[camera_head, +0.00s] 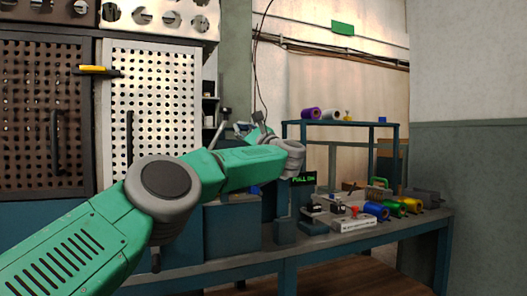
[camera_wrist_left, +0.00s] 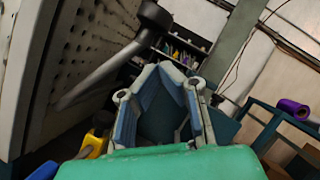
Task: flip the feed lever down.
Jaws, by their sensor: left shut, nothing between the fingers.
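The feed lever appears to be the grey bar with a dark round knob (camera_wrist_left: 108,72) in the left wrist view. It slants up from lower left to its knob at the top. In the head view a small rod with a dark knob (camera_head: 226,111), likely the same lever, points up beside the white perforated door. My left gripper (camera_wrist_left: 168,75) is shut and empty, below and to the right of the knob in the wrist view, apart from it. In the head view the left gripper (camera_head: 258,133) is small, just right of the lever and partly hidden by my wrist. My right gripper is not in view.
A blue bench (camera_head: 350,240) holds several coloured rolls (camera_head: 376,209) and a lit green display (camera_head: 303,178). A shelf frame (camera_head: 345,124) stands behind. Perforated doors (camera_head: 150,100) fill the left. A yellow and black part (camera_wrist_left: 94,145) lies low left in the wrist view.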

